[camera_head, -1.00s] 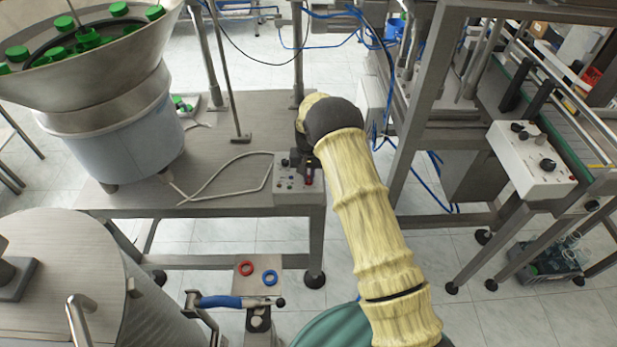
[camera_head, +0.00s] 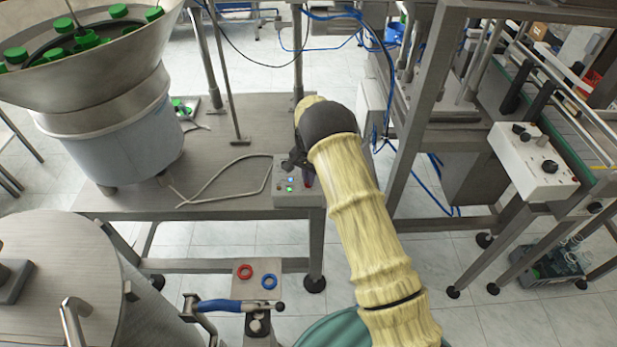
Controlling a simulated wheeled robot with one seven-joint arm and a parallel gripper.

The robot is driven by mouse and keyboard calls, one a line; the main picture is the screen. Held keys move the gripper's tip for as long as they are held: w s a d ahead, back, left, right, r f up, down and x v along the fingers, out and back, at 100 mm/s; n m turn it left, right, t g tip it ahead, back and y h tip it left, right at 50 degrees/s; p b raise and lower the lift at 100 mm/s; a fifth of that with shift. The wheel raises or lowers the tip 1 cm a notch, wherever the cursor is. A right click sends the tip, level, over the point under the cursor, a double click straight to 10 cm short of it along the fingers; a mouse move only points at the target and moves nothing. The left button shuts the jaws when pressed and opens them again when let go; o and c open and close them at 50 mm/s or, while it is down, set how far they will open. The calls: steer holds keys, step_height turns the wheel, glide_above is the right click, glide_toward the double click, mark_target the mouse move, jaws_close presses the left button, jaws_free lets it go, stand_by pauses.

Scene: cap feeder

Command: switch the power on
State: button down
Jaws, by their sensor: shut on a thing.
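The small grey control box (camera_head: 284,200) sits on the front right corner of the metal table. A blue display (camera_head: 290,180) and a green light (camera_head: 290,189) on its face are lit. A reddish power switch (camera_head: 308,181) shows at the right of its face. My gripper (camera_head: 298,163) is down at the top right of the box, shut on the switch. The dark wrist and cream arm hide part of the jaws and the box's right side, so the exact grip is hard to see.
A bowl feeder (camera_head: 125,75) with green caps stands at the left of the table. A pale cable (camera_head: 215,170) runs from it to the box. A metal drum (camera_head: 60,285) is at front left. Another machine with a white control panel (camera_head: 535,158) stands at right.

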steer(key=c, duration=1.5)
jaws_free()
steer(key=shift+r, duration=0.15)
step_height(320, 180, up, 17)
steer(key=shift+r+b, duration=0.1)
steer(key=shift+b, duration=0.7)
steer(key=s+d+r+n+t+p, duration=0.1)
steer(key=s+d+r, duration=0.1)
steer(key=s+d, duration=0.25)
steer(key=s+d+r+n+p, duration=0.1)
steer(key=s+d+r, duration=0.25)
steer(key=s, duration=0.25)
steer(key=s+d+n, duration=0.1)
steer(key=s, duration=0.5)
steer(key=s+d+n+t+p, duration=0.1)
steer(key=s+d, duration=0.1)
steer(key=s, duration=0.5)
steer(key=s+d+n, duration=0.2)
steer(key=s, duration=0.5)
steer(key=shift+d+r+t+p, duration=0.1)
steer(key=shift+d+t+p, duration=0.2)
steer(key=shift+p, duration=0.1)
